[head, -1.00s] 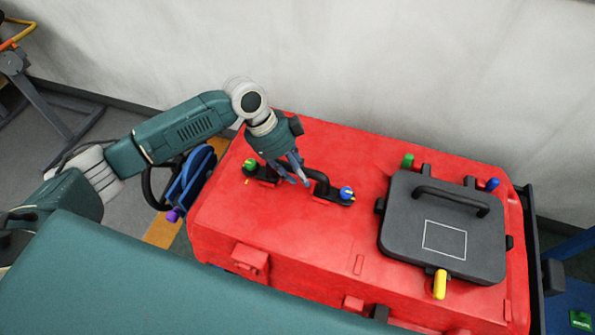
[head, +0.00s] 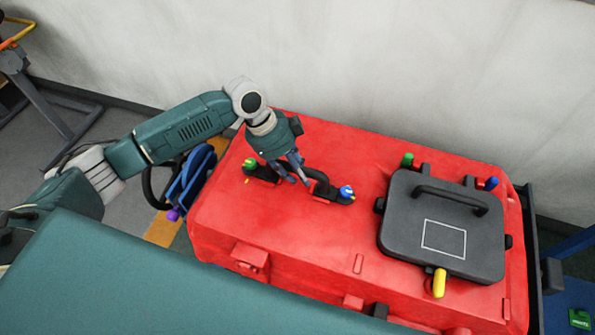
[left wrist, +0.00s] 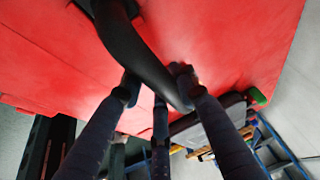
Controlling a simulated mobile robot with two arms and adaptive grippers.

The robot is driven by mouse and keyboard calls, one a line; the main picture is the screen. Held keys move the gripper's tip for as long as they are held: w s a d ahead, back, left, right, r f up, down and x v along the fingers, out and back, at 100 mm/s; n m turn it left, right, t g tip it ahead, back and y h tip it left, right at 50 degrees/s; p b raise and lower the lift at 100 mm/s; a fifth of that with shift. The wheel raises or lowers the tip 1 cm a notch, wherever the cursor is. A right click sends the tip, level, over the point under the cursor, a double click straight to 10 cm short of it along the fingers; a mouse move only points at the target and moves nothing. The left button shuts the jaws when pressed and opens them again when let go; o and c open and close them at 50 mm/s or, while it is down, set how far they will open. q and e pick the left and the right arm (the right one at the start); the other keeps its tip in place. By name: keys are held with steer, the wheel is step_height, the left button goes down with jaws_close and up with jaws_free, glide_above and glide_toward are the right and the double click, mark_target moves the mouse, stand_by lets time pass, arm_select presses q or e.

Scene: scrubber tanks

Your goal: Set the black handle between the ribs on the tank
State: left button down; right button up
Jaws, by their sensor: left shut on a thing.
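The black handle (head: 322,181) is at the left part of the red tank's top (head: 225,210). It has an arched grip and flat end feet, with a green knob (head: 250,163) at one end and a blue knob (head: 346,192) at the other. My left gripper (head: 301,181) comes down from above and is shut on the handle's grip. In the left wrist view the fingers (left wrist: 157,82) close around the dark bar (left wrist: 133,48). Small red ribs (head: 320,199) show beside the feet, partly hidden; I cannot tell whether the feet are fully seated. My right gripper is out of view.
A black lid (head: 400,235) with its own handle lies on the tank's right half, with green, blue and yellow latches around it. A blue object (head: 190,182) with a black loop stands by the tank's left side. A pale wall (head: 400,70) rises behind.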

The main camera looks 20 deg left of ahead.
mark_target(290, 168)
arm_select(q)
steer(key=shift+r, duration=0.1)
stand_by(0.3)
steer(key=c, duration=0.7)
jaws_free()
steer(key=shift+c, duration=0.2)
steer(key=shift+p+v, duration=2.2)
steer(key=shift+v, duration=0.05)
